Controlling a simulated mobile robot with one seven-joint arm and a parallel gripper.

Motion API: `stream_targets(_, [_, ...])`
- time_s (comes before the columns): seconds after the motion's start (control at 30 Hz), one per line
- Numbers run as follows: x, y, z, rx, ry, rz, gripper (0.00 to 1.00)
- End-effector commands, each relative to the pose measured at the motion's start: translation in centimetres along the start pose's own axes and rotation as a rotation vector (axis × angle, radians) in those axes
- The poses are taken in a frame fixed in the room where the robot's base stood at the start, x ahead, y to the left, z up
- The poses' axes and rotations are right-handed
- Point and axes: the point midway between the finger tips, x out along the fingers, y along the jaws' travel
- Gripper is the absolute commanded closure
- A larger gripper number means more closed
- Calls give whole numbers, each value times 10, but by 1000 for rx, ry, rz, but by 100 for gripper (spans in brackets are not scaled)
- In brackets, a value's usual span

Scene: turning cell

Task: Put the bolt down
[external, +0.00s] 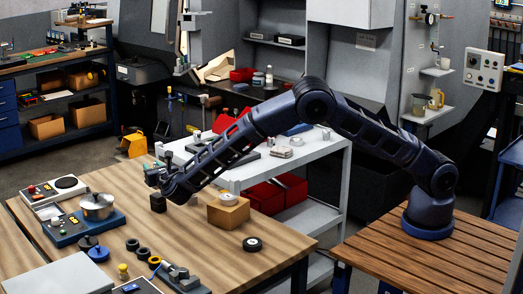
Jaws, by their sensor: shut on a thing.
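The fingertips are mostly hidden by the wrist.
A tan box with a round pale part (228,210) stands right of my gripper. A black ring (252,244) lies near the right edge. A blue scale with a metal pan (97,206) and several dark rings (132,244) are at left. Bare wood lies between.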

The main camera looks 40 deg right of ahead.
Motion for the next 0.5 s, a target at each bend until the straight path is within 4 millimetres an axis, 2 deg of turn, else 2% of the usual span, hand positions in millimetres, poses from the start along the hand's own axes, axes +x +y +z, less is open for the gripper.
stream_targets(0.1, [0, 0, -17, -2, -1, 0, 100])
stream_targets(0.2, [0, 0, -24, 0, -1, 0, 100])
stream_targets(0.5, [0, 0, -26, 1, 0, 0, 100])
